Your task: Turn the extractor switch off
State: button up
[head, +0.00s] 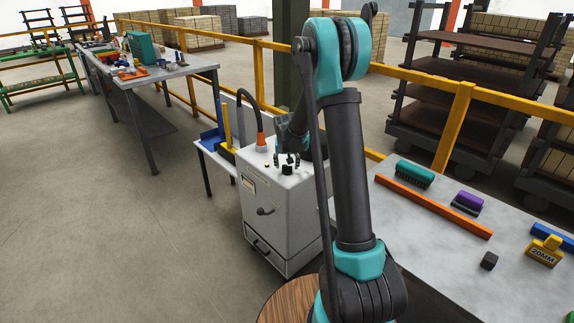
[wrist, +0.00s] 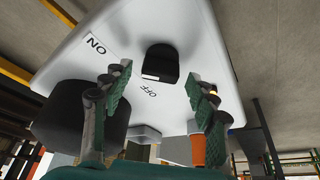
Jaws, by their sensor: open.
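The extractor switch is a black knob (wrist: 160,60) with a white mark on the top face of a white-grey cabinet (head: 283,205). In the head view my gripper (head: 287,159) is just above the knob (head: 287,170).
An orange cable fitting (head: 261,140) stands on the cabinet top near my gripper. A small table with blue and yellow items (head: 226,130) stands behind left. A grey table (head: 400,205) with brushes and an orange bar is at right. The left floor is clear.

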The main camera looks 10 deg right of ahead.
jog(key=c, duration=1.2)
jog(key=shift+o, duration=0.2)
jog(key=n+y, duration=0.1)
jog(key=n, duration=0.3)
jog(key=shift+d+n+y, duration=0.2)
jog(key=shift+n+y, duration=0.2)
jog(key=n+y, duration=0.1)
jog(key=n, duration=0.3)
jog(key=shift+d+n+g+y, duration=0.1)
jog(key=shift+n+g+y, duration=0.2)
jog(key=shift+y, duration=0.1)
jog(key=n+g+y, duration=0.1)
jog(key=n, duration=0.3)
jog(key=shift+w, duration=0.15)
jog(key=shift+d+n+g+y, duration=0.15)
jog(key=shift+n+g, duration=0.3)
jog(key=shift+n, duration=0.65)
jog(key=shift+a+n+g+y, duration=0.15)
jog(key=shift+n+g, duration=0.3)
jog(key=shift+n, duration=0.65)
jog(key=shift+d, duration=0.1)
